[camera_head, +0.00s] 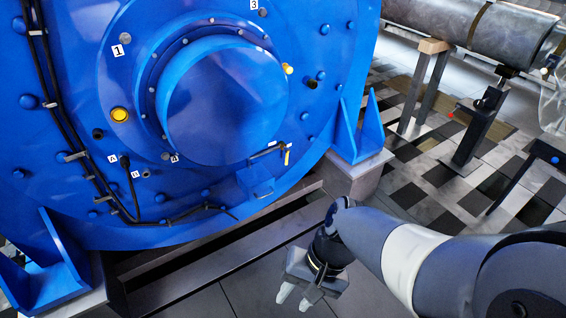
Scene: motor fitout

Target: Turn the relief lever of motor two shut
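The big blue motor (225,105) fills the left and middle of the head view, with number tags 1 and 3 on its face. No tag reading motor two can be made out. A small lever-like fitting (286,154) with a yellowish end sits at the lower right of the round cover, above a small blue box (256,180). I cannot tell surely that it is the relief lever, or how it is set. My gripper (295,298) is at the bottom middle, below and apart from the motor, pointing down. Its pale fingers stand apart with nothing seen between them.
A black cable (62,115) runs down the motor's left side and along its lower edge. A yellow plug (119,115) sits on the face. A blue foot bracket (361,130) juts out at right. Grey pipe (425,17) on stands is behind. Checkered floor between is mostly clear.

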